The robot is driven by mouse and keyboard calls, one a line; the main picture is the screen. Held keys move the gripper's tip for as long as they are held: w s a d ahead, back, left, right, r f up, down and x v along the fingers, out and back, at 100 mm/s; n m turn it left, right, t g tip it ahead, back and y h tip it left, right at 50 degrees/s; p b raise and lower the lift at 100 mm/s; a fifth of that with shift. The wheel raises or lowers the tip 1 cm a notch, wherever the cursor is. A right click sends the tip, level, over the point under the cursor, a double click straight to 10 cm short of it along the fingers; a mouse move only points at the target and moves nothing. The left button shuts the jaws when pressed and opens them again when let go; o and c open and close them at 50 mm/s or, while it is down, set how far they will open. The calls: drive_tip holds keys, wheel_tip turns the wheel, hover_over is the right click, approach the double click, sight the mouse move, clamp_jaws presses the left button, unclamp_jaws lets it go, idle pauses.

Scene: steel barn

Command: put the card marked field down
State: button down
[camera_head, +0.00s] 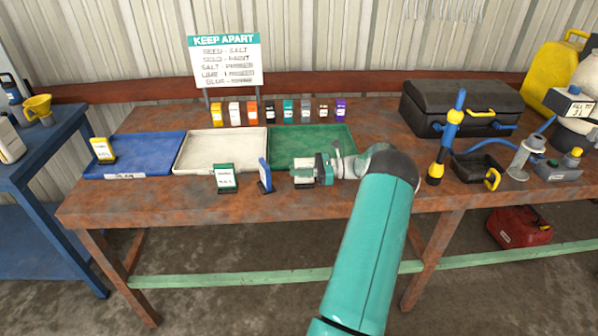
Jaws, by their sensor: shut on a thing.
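My gripper (318,172) is at the front edge of the green tray (312,140), with my arm reaching in from the right. It is shut on a pale card (303,182), mostly hidden by the jaws, whose marking I cannot read. A green-edged card (225,179) stands in front of the white tray (221,148). A blue card (265,175) stands beside it, just left of my gripper. A yellow card (102,150) stands in the left part of the blue tray (150,155). The writing on these cards is too small to read.
A row of small coloured containers (270,112) stands behind the trays, below a "KEEP APART" sign (226,62). A black toolbox (450,105), a black bin (474,168) and a blue-yellow tool (448,135) stand at the right. The green tray looks empty.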

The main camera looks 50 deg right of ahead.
drive_tip(key=shift+f, duration=0.2)
drive_tip(key=shift+f, duration=0.1)
drive_tip(key=c, duration=1.4)
unclamp_jaws()
drive_tip(key=shift+s+d, duration=0.15)
drive_tip(key=v, duration=1.1)
drive_tip(key=shift+s+d, duration=0.2)
